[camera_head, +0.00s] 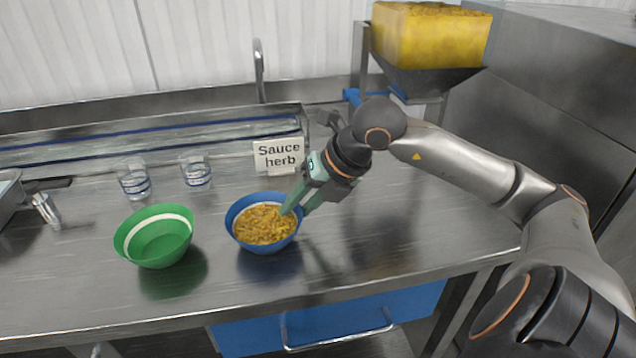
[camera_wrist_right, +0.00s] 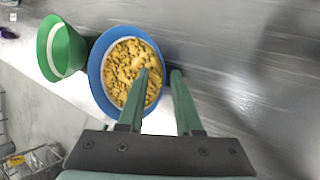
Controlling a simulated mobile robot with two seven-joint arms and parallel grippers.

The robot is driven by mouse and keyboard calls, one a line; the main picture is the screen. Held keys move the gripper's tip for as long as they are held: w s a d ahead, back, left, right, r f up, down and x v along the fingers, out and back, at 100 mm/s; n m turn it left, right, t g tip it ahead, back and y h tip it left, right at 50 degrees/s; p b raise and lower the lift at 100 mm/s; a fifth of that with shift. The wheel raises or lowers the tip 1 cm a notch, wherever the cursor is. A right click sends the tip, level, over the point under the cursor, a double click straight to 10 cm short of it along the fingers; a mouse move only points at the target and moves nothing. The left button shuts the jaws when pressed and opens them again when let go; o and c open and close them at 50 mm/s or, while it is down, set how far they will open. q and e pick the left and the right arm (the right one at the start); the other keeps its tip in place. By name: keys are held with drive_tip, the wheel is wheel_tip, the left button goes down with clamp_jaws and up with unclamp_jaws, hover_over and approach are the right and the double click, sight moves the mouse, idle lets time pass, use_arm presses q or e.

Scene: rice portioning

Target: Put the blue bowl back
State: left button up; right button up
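The blue bowl (camera_head: 240,238), filled with yellow-brown grains, stands upright on the steel counter, right of a green bowl. It also shows in the right wrist view (camera_wrist_right: 97,72). My right gripper (camera_head: 293,212) is at the bowl's right rim. In the right wrist view its fingers (camera_wrist_right: 160,80) are parted, one over the inside of the bowl and one outside, with the rim between them. I see a gap between the fingers, and cannot tell whether they touch the wall. My left gripper is not in view.
The empty green bowl (camera_head: 156,238) stands close on the left. Two glasses (camera_head: 134,180) and a "Sauce herb" sign (camera_head: 278,156) stand behind. A yellow-filled dispenser (camera_head: 430,38) is at the back right. The counter (camera_head: 420,225) right of the bowl is clear.

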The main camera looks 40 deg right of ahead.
drive_tip(key=b+v, duration=0.1)
drive_tip(key=v, duration=1)
drive_tip(key=shift+s+r+b, duration=0.2)
drive_tip(key=shift+r+b, duration=0.1)
drive_tip(key=shift+b, duration=0.05)
drive_tip(key=shift+d, duration=0.1)
